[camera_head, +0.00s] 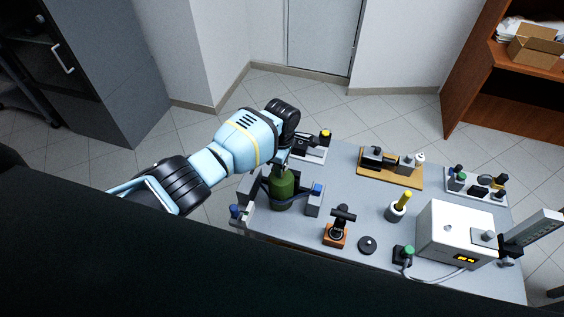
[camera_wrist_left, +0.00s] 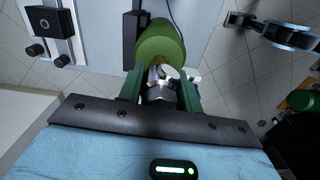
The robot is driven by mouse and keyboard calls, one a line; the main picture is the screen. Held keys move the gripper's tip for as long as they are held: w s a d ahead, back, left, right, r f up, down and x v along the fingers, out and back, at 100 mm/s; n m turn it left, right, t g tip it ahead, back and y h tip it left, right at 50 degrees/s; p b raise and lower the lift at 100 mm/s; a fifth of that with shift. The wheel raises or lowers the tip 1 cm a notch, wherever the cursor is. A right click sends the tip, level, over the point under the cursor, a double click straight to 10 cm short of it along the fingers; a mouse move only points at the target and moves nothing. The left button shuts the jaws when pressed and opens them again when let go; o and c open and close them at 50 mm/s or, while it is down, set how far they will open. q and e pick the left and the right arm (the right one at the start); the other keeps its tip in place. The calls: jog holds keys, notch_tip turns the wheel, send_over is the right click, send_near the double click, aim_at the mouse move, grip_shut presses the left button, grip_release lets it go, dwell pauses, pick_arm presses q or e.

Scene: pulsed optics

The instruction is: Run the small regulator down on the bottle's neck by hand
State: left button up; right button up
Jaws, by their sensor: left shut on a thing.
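The green bottle (camera_head: 284,187) stands upright in a dark holder at the table's left end, and its rounded green top shows in the left wrist view (camera_wrist_left: 160,42). My left gripper (camera_head: 283,163) is above the bottle, at its neck. In the left wrist view its two fingers (camera_wrist_left: 160,95) are shut on a small silvery metal piece, the regulator (camera_wrist_left: 160,90), at the bottle's neck. The thread is hidden, so how far down the regulator sits cannot be told. My right gripper is not in the head view.
An orange-based device (camera_head: 336,232), a black disc (camera_head: 367,245), a yellow-handled tool in a cup (camera_head: 398,207) and a white box with display (camera_head: 455,235) stand farther right. A wooden board (camera_head: 392,174) lies behind.

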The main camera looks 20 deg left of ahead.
pick_arm(q)
jog(key=shift+f, duration=0.4)
jog(key=shift+s+f, duration=0.3)
jog(key=shift+f, duration=0.2)
dwell(0.9)
jog(key=m, duration=0.4)
jog(key=shift+m, duration=0.3)
jog(key=shift+a, duration=0.1)
jog(key=shift+m, duration=0.3)
jog(key=m, duration=0.3)
jog(key=shift+m, duration=0.8)
jog(key=shift+r, duration=0.15)
